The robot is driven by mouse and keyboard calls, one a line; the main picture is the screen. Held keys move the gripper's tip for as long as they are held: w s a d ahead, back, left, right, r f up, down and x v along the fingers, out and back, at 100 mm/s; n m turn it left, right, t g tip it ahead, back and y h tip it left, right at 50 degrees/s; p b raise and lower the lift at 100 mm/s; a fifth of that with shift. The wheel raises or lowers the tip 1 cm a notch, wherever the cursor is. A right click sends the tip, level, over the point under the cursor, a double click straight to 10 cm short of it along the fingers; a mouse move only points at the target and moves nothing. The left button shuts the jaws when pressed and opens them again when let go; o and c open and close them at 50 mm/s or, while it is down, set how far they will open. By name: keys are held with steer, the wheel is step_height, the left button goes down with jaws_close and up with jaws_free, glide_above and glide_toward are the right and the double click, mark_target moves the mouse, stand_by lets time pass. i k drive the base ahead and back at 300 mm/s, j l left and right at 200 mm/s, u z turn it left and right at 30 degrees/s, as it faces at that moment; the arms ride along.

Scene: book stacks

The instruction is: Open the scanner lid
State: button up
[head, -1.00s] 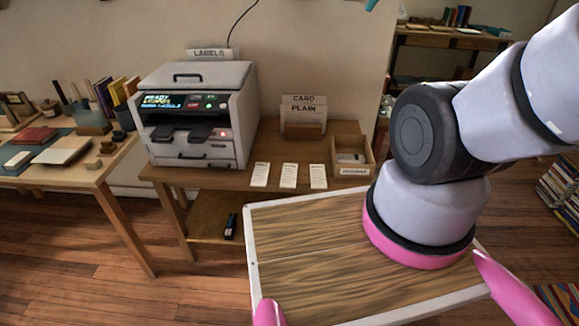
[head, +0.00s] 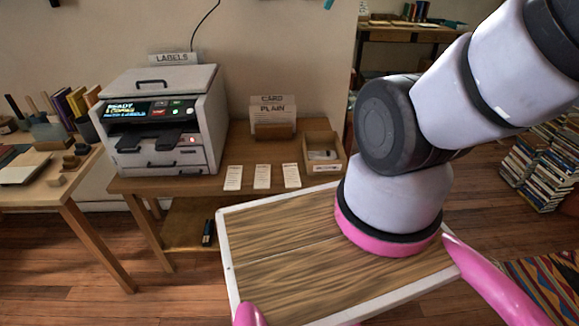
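The scanner (head: 165,120) is a light grey printer-like machine on a small wooden table, left of centre in the head view. Its flat lid (head: 172,78) lies shut on top, with a dark bar handle (head: 153,85) along it. The front shows a lit panel (head: 150,108), dark trays and a lower drawer. My arm rises from the lower middle and leaves the picture at the upper right.
The scanner's table (head: 211,180) also holds three paper slips, a card holder (head: 273,125) and an open wooden box (head: 324,160). Another table (head: 62,184) with books stands at left. Piled books (head: 536,170) and a patterned rug (head: 545,285) are at right. Floor shows between the tables.

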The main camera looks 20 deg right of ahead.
mark_target(180, 78)
steer(key=i+j, duration=0.15)
steer(key=j, duration=0.25)
steer(key=i+j, duration=0.2)
steer(key=j, duration=0.15)
steer(key=i+j+u, duration=0.1)
steer(key=j, duration=0.3)
steer(key=i+j, duration=0.25)
steer(key=j, duration=0.1)
